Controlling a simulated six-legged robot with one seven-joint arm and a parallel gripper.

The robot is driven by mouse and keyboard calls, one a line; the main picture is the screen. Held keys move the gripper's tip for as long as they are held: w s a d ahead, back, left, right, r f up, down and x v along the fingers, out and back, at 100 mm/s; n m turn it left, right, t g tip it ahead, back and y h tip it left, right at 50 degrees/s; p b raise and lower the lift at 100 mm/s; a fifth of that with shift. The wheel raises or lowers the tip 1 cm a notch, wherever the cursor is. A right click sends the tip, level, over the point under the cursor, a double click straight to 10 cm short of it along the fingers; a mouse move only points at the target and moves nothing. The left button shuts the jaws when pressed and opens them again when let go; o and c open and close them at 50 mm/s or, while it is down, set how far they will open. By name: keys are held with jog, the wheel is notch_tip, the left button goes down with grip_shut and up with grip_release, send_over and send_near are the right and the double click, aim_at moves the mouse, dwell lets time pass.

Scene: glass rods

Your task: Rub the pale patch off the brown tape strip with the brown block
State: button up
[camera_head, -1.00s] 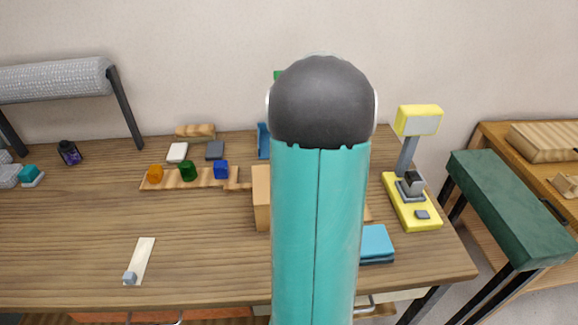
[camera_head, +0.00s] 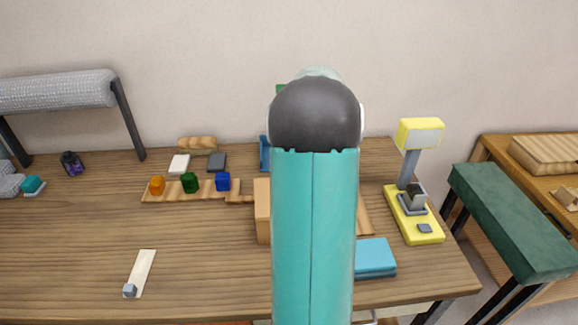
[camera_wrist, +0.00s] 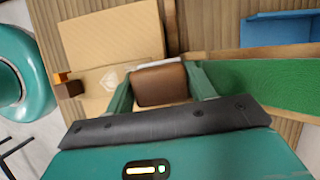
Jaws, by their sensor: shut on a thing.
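My gripper (camera_wrist: 160,88) is shut on the brown block (camera_wrist: 162,85), which sits between its two teal fingers in the wrist view. Beyond it is a tan cardboard box (camera_wrist: 112,36), with a tape-like brown strip (camera_wrist: 172,27) along its right side. A whitish edge (camera_wrist: 150,64) shows just behind the block, partly covered by it; I cannot tell if this is the pale patch or if the block touches it. A faint pale mark (camera_wrist: 110,77) lies on the box left of the block. In the head view my arm hides the gripper and most of the box (camera_head: 262,211).
A green surface (camera_wrist: 265,85) in a wooden frame and a blue object (camera_wrist: 280,28) lie right in the wrist view. In the head view, a blue stack (camera_head: 375,257) and yellow lamp-like device (camera_head: 415,213) stand right of my arm. The front left of the table (camera_head: 70,240) is mostly clear.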

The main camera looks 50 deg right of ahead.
jog(key=shift+d+r, duration=0.25)
jog(key=shift+r, duration=0.9)
jog(key=c, duration=0.3)
jog(key=shift+a+r, duration=0.15)
jog(key=shift+r, duration=1.75)
jog(key=shift+r, duration=0.1)
jog(key=shift+r, duration=1.4)
